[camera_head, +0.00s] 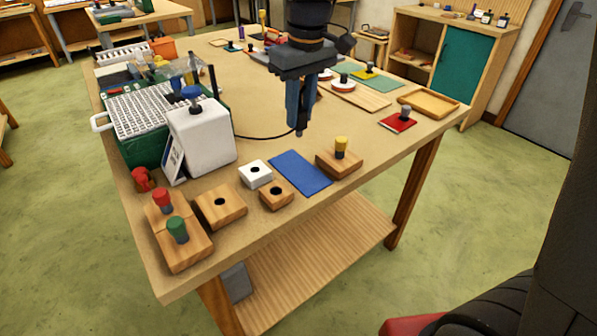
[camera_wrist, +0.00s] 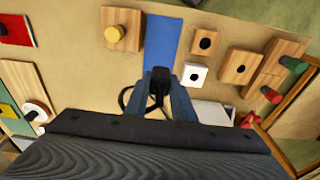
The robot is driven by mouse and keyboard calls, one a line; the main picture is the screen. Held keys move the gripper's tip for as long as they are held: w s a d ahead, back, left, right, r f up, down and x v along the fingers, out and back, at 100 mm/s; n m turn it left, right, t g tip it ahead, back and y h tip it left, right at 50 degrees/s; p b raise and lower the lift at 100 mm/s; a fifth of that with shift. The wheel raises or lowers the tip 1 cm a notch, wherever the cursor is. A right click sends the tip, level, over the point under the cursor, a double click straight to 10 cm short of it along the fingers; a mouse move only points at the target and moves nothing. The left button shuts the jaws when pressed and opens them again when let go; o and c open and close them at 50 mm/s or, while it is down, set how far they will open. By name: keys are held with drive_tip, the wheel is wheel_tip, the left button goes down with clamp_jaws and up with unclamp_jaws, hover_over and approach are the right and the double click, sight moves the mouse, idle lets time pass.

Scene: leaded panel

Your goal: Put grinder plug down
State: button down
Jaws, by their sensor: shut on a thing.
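My gripper (camera_head: 299,128) points down above the table, beyond the blue mat (camera_head: 299,172). In the wrist view, my gripper (camera_wrist: 160,92) is shut on a dark plug (camera_wrist: 159,76) with a black cord looping from it. The black cord (camera_head: 262,138) runs across the table toward the white grinder (camera_head: 207,138), which stands beside a green tub with a white grid. I cannot tell whether the plug touches the table.
A white block with a hole (camera_head: 255,174) and wooden blocks with holes (camera_head: 276,193) (camera_head: 221,203) stand left of the mat. A wooden block with a yellow peg (camera_head: 340,150) stands to its right. Red and green pegs (camera_head: 177,229) stand in wood near the front corner. The blue mat is bare.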

drive_tip(key=shift+w+f, duration=0.25)
drive_tip(key=shift+f, duration=0.55)
wheel_tip(320, 180, down, 9)
drive_tip(key=shift+f+p, duration=0.1)
drive_tip(key=shift+p, duration=0.75)
drive_tip(key=shift+f, duration=0.1)
drive_tip(key=c, duration=1.5)
unclamp_jaws()
